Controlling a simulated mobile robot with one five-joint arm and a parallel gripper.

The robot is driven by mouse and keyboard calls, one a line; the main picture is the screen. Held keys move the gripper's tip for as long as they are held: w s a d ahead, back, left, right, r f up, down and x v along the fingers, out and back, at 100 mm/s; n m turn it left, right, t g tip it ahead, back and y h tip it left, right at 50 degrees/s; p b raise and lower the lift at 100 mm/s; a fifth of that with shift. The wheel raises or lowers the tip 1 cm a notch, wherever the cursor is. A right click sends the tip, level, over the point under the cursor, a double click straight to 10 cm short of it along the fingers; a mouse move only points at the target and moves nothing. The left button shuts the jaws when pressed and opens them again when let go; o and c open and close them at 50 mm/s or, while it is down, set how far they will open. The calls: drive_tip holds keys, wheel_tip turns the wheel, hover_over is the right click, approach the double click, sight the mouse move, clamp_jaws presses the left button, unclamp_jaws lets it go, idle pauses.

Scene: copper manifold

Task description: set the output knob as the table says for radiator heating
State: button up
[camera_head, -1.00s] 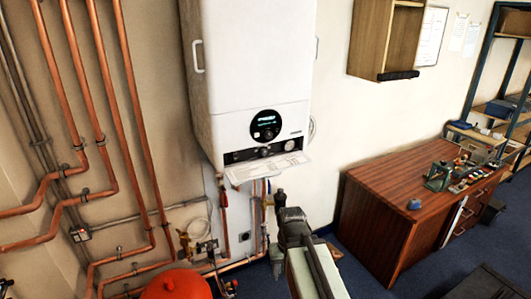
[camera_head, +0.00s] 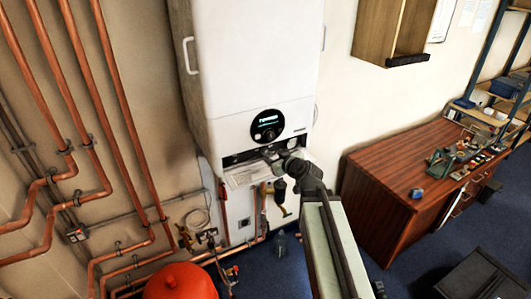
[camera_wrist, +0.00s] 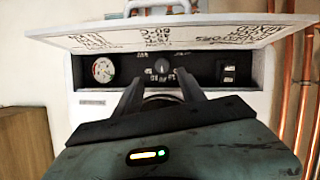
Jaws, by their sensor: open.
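The white boiler (camera_head: 262,60) hangs on the wall with its lower flap (camera_head: 240,178) folded open. In the wrist view the flap (camera_wrist: 85,38) is at the top, and its printed table is upside down, with text too small to read surely. Below it is a dark recessed panel with a dark knob (camera_wrist: 162,70) at its centre and upside-down markings around it. My gripper (camera_wrist: 159,78) is open, its fingertips appearing on either side of the knob; contact cannot be told. In the head view my gripper (camera_head: 272,154) covers the knob.
A pressure gauge (camera_wrist: 103,69) and a switch (camera_wrist: 229,73) flank the knob. Copper pipes (camera_head: 125,110) run on the left wall. A red tank (camera_head: 180,283) stands below. A wooden desk (camera_head: 385,190) is at the right. Floor between is partly clear.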

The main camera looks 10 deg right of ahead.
sight(266, 153)
drive_tip(key=b+x, duration=0.2)
drive_tip(key=x, duration=0.5)
drive_tip(key=shift+s+a, duration=0.1)
drive_tip(key=shift+a, duration=0.05)
drive_tip(key=shift+s, duration=0.1)
clamp_jaws()
drive_tip(key=m+y, duration=0.2)
drive_tip(key=m, duration=0.2)
drive_tip(key=shift+d+f+g+y+b, duration=0.15)
drive_tip(key=shift+d+g+y+b, duration=0.15)
drive_tip(key=shift+y+b, duration=0.1)
drive_tip(key=m+y+b, duration=0.1)
drive_tip(key=m+y, duration=0.1)
drive_tip(key=shift+f+m+b, duration=0.1)
drive_tip(key=shift+m+b, duration=0.25)
drive_tip(key=shift+m, duration=0.05)
drive_tip(key=shift+m+y+b, duration=0.5)
drive_tip(key=shift+m+b, duration=0.1)
drive_tip(key=shift+m, duration=0.2)
